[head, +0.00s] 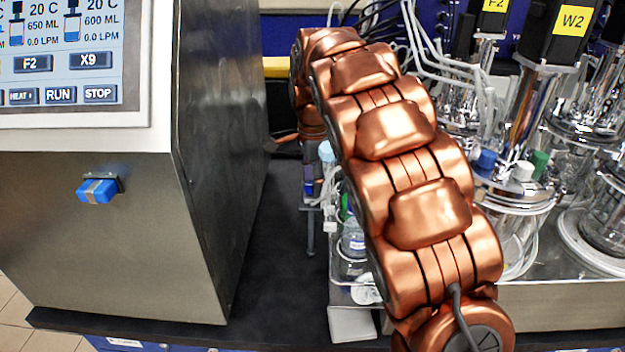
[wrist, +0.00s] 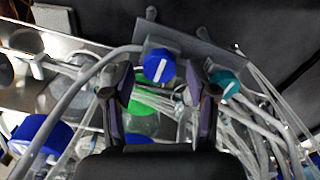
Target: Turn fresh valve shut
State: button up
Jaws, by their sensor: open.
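Two valve knobs sit on a grey bracket (wrist: 185,42) in the wrist view. One is a blue knob (wrist: 158,66) with a slanted white mark. The other is a teal knob (wrist: 223,84) to its right, also with a white mark. No label shows which is the fresh valve. My gripper (wrist: 160,80) is open, its two dark fingers apart. The blue knob appears between and just past the fingertips, with no clear contact. The teal knob lies outside the right finger, close to it. In the head view my copper arm hides most of the valve area.
Grey and clear tubes run around both knobs. Glass vessels (head: 515,235) with metal heads stand at right, one labelled W2 (head: 573,20). A steel control cabinet (head: 100,220) with a screen and blue switch (head: 97,190) stands at left. A dark bench strip (head: 275,270) between is mostly clear.

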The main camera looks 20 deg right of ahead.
jog(key=shift+r, duration=0.1)
jog(key=shift+r, duration=3.65)
